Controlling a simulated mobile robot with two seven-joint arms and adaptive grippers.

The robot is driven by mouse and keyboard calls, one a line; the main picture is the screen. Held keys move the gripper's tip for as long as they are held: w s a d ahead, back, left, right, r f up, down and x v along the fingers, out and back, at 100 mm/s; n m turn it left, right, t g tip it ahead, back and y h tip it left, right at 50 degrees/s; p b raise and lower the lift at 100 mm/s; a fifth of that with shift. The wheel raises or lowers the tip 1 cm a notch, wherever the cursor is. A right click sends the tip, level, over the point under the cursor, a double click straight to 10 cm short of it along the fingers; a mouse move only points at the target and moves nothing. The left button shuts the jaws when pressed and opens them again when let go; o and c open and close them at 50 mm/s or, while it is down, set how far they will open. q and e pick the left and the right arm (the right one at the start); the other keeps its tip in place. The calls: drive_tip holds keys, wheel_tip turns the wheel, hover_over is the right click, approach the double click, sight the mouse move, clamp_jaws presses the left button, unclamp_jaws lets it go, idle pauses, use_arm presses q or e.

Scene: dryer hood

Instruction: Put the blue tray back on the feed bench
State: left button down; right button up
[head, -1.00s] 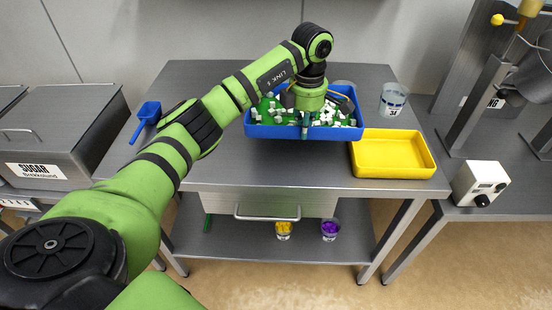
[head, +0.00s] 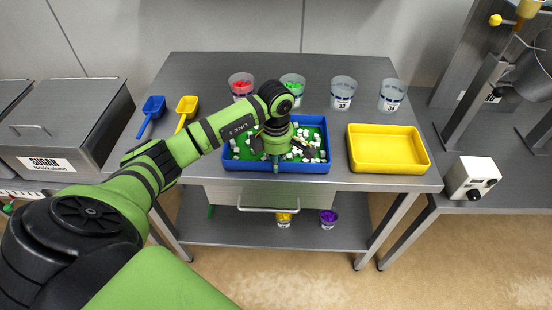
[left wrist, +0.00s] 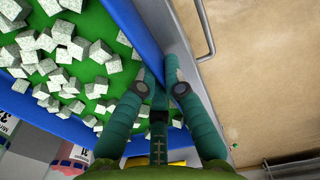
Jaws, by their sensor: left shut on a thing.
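The blue tray (head: 310,167) has a green floor with several pale speckled cubes scattered on it. In the head view it is level over the front middle of the steel bench (head: 385,182), left of the yellow tray. Whether its underside touches the bench top is not clear. My left gripper (head: 275,165) points down at the middle of the tray's front wall and is shut on that wall. In the left wrist view the fingers (left wrist: 160,84) straddle the blue rim (left wrist: 133,28), with cubes on one side. My right gripper is not in view.
The empty yellow tray (head: 388,167) sits right of the blue tray. Several cups, one marked 33 (head: 342,92), stand along the back. A blue scoop (head: 152,108) and a yellow scoop (head: 186,107) lie back left. A white control box (head: 473,178) stands on the right-hand table.

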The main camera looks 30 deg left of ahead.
use_arm(q)
drive_tip(key=shift+f, duration=0.1)
drive_tip(key=c, duration=1.3)
unclamp_jaws()
drive_tip(key=shift+c, duration=0.2)
drive_tip(key=shift+r, duration=0.3)
wheel_tip(320, 180, up, 12)
drive_tip(key=b, duration=0.3)
drive_tip(key=shift+f, duration=0.15)
